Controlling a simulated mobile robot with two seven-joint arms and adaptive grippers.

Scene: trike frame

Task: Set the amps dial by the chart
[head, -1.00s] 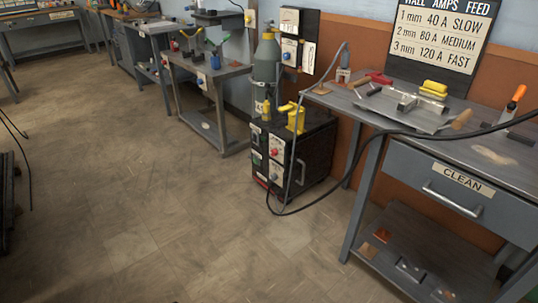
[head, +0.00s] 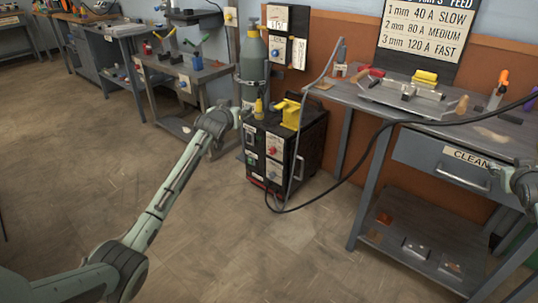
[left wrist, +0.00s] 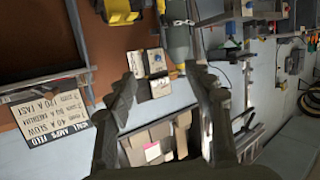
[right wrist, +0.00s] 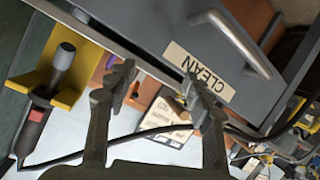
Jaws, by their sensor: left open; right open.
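The wall chart (head: 428,35) reads 1 mm 40 A SLOW, 2 mm 80 A MEDIUM, 3 mm 120 A FAST; it also shows upside down in the left wrist view (left wrist: 45,115). The black welder cabinet (head: 312,148) stands on the floor, with knobs on pale front panels (head: 274,148). Their markings are too small to read. My left arm reaches toward the cabinet's left side in the head view. My left gripper (left wrist: 165,88) is open and empty, tilted toward the wall. My right gripper (right wrist: 158,85) is open and empty near the CLEAN drawer; its arm shows at the head view's right edge.
A grey gas cylinder (head: 253,60) stands behind the cabinet. A steel bench (head: 375,100) with a CLEAN drawer (head: 440,160) stands at right, tools on top. A black cable (head: 375,140) hangs between cabinet and bench. Floor in front is clear.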

